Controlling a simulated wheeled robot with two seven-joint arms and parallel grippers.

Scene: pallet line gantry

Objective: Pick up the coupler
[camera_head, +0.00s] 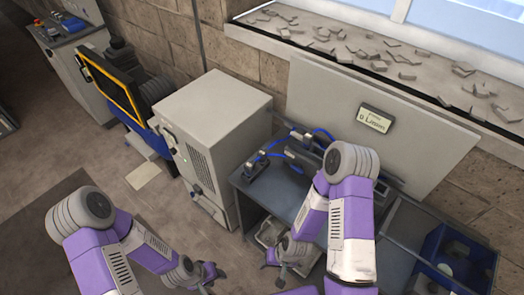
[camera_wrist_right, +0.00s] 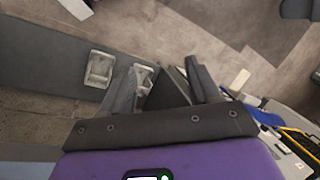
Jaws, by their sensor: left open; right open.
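I cannot single out the coupler with certainty. Dark fittings with blue hoses (camera_head: 262,168) lie on the grey bench (camera_head: 240,183) in the head view, and one of them may be it. My right gripper (camera_head: 284,264) is open and empty in front of the bench, low in the head view. Its two dark fingers stand apart in the right wrist view (camera_wrist_right: 163,70), with nothing between them. My left gripper (camera_head: 208,277) is open at the bottom edge, left of the right one, away from the bench. My right arm hides part of the bench.
A pale cabinet (camera_head: 213,110) stands left of the bench. A panel with a label (camera_head: 374,120) leans behind it. A blue bin (camera_head: 455,250) is at the right. Pale containers (camera_wrist_right: 100,68) show beyond the right fingers.

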